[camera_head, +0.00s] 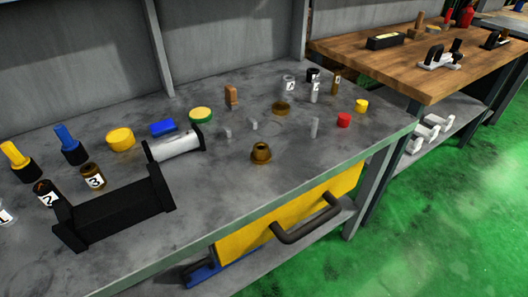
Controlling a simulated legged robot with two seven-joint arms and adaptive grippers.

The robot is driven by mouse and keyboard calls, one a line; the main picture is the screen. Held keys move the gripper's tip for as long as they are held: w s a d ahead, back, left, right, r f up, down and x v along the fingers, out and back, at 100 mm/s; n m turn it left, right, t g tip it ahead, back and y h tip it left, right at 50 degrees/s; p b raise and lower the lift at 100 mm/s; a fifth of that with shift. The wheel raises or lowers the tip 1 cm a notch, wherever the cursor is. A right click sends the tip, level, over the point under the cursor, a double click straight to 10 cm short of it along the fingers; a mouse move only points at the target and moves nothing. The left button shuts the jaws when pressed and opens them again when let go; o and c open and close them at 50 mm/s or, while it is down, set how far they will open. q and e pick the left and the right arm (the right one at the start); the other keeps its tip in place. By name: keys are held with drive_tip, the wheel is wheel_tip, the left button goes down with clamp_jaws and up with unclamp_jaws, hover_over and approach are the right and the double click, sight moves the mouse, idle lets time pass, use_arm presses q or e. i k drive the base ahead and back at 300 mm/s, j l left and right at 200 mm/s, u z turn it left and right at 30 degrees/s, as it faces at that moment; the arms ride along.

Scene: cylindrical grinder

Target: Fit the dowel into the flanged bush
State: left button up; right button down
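A brass-brown flanged bush (261,154) stands on the grey bench near its front edge, with its wide flange down and its opening facing up. Several small grey pins stand near it. The tallest, a slim upright grey pin (314,128) to the right of the bush, looks like the dowel, but I cannot tell for sure. Two shorter grey pieces, one to the left (227,132) and one closer (252,124), stand behind the bush. The dowel and bush are apart. Neither of my grippers shows in this view.
A black cradle (115,212) and a cradle holding a silver cylinder (175,145) stand left. A red cap (344,120) and a yellow cap (361,106) are right. Bench around the bush is clear.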

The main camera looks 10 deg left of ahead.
sight(261, 154)
drive_tip(key=u, duration=0.3)
drive_tip(key=i+l+u, duration=0.1)
drive_tip(key=l+u, duration=0.15)
drive_tip(key=u, duration=0.15)
drive_tip(key=i+l+u, duration=0.1)
drive_tip(key=l+u, duration=0.45)
drive_tip(key=u, duration=0.25)
